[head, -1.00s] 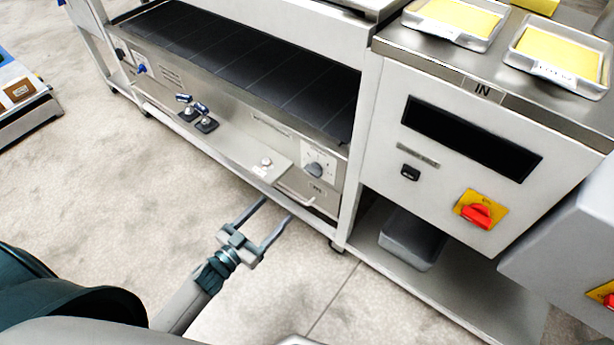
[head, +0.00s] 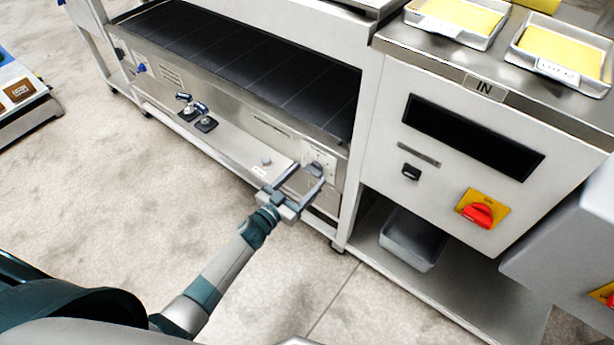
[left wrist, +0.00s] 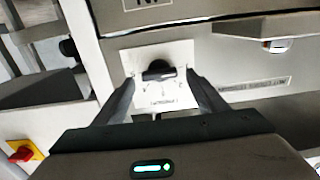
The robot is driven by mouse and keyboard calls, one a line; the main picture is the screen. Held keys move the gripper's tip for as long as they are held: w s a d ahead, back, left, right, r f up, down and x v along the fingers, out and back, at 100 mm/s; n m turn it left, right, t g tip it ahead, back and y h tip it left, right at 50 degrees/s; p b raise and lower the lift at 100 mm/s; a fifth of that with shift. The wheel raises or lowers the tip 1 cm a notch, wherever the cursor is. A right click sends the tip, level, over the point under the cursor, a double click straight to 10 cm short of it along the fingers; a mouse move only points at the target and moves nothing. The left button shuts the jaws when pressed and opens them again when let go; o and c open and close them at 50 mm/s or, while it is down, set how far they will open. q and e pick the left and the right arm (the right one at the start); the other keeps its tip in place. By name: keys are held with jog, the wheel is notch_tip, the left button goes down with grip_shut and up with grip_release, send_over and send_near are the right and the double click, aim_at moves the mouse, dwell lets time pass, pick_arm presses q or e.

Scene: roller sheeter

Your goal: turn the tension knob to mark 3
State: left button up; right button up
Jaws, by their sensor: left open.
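The tension knob (left wrist: 158,70) is a dark round knob on a white dial plate (left wrist: 165,97) with printed marks. In the left wrist view it lies between and beyond the fingers of my left gripper (left wrist: 162,98), which is open; I cannot tell whether either finger touches it. The marks are too small to read. In the head view my left gripper (head: 302,180) reaches to the dial plate (head: 320,160) at the right end of the machine's front panel and covers most of the knob. My right gripper is not in view.
A cabinet with a red switch (head: 478,214) on yellow stands right. A grey bin (head: 412,240) sits below it. The floor in front is clear.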

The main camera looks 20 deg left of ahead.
pick_arm(q)
jog(key=shift+w+d, duration=0.15)
jog(key=shift+w, duration=0.35)
jog(key=c, duration=1.1)
jog(key=shift+o, duration=0.2)
